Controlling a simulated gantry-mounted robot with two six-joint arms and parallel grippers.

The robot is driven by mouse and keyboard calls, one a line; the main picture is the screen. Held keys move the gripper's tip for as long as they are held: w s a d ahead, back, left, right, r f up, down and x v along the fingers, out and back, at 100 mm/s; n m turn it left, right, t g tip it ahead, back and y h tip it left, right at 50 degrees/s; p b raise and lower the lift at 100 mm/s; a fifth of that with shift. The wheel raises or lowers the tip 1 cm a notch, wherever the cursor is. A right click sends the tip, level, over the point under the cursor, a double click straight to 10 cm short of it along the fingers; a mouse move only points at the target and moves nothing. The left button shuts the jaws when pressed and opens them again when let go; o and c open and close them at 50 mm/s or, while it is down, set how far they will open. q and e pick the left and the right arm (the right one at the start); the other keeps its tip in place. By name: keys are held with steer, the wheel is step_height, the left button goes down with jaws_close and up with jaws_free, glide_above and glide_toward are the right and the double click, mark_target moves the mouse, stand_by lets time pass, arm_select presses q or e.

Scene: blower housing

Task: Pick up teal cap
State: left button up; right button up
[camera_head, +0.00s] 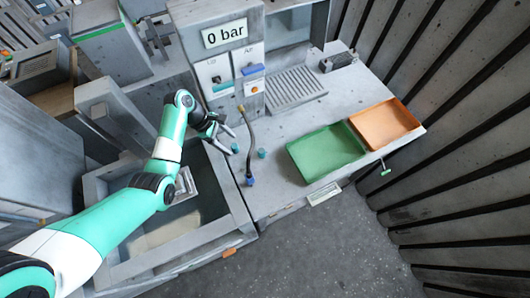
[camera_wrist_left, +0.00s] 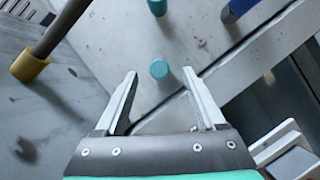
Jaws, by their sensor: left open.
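Two small teal caps stand on the grey bench in the head view: one (camera_head: 235,148) by my left gripper (camera_head: 231,143), the other (camera_head: 262,153) a little to the right. In the left wrist view, one teal cap (camera_wrist_left: 159,69) shows between the fingertips of my left gripper (camera_wrist_left: 160,73), with open space on both sides. The other cap (camera_wrist_left: 157,7) is cut by the top edge. My left gripper is open and empty. Whether its fingers are level with the nearer cap or above it I cannot tell. My right gripper is not in view.
A dark hose (camera_head: 247,142) with a yellow end (camera_wrist_left: 30,65) and a blue end (camera_head: 250,181) is close beside the caps. A green tray (camera_head: 325,153) and an orange tray (camera_head: 385,124) are to the right. The gauge panel (camera_head: 225,65) stands behind. A sunken basin lies under my left arm.

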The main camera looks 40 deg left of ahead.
mark_target(261, 151)
arm_select(q)
steer(key=shift+s+a+f+g, duration=0.2)
steer(key=shift+s+a+g, duration=0.1)
steer(key=shift+s+a, duration=0.25)
steer(key=w+d, duration=0.3)
steer(key=d, duration=0.2)
steer(key=w+d, duration=0.2)
steer(key=shift+w+d, duration=0.35)
steer(key=w+d+f+b, duration=0.1)
steer(key=w+d+f, duration=0.1)
steer(key=d, duration=0.1)
steer(key=shift+w+b, duration=0.1)
steer(key=shift+b, duration=0.3)
steer(key=shift+f, duration=0.4)
steer(key=shift+w+r, duration=0.1)
steer(key=shift+c, duration=0.4)
jaws_close()
